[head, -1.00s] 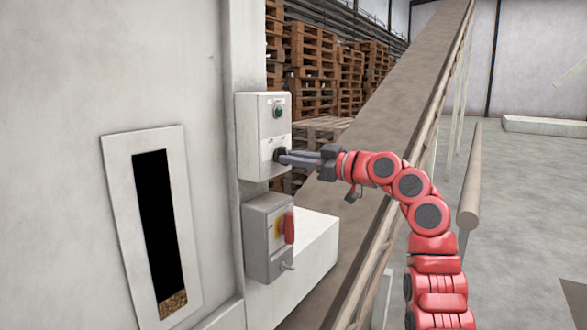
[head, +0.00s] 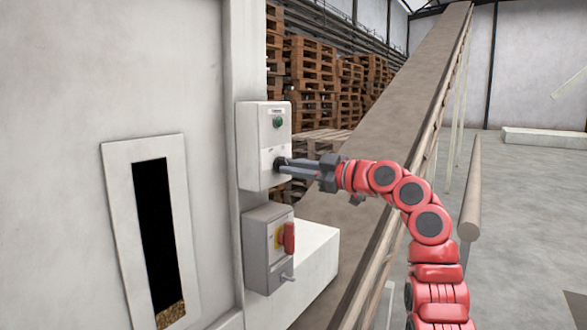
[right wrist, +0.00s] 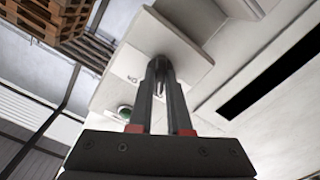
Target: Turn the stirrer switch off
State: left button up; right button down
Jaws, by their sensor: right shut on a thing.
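A white control box (head: 254,145) is mounted on the machine wall, with a green round button or lamp (head: 278,122) near its top. My right gripper (head: 281,165) reaches in from the right, its fingers at the dark stirrer switch knob low on the box's face. In the right wrist view the two fingers (right wrist: 159,72) are close together against the box face (right wrist: 180,45), shut on the knob, which they mostly hide. I cannot read the knob's position. The green button also shows in the right wrist view (right wrist: 125,112). My left gripper is not in view.
Below is a grey box (head: 257,255) with a red rotary handle (head: 288,237). A slotted window (head: 112,190) with pellets low inside is at left. An inclined conveyor (head: 400,120) runs behind my right arm. Pallet stacks (head: 310,70) stand at the back.

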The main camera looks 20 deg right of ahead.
jog(key=c, duration=0.9)
grip_release()
jog(key=shift+o, duration=0.2)
jog(key=b+v, duration=0.5)
jog(key=v, duration=1.2)
jog(key=shift+s, duration=0.2)
jog(key=shift+d+f, duration=0.1)
jog(key=shift+d, duration=0.1)
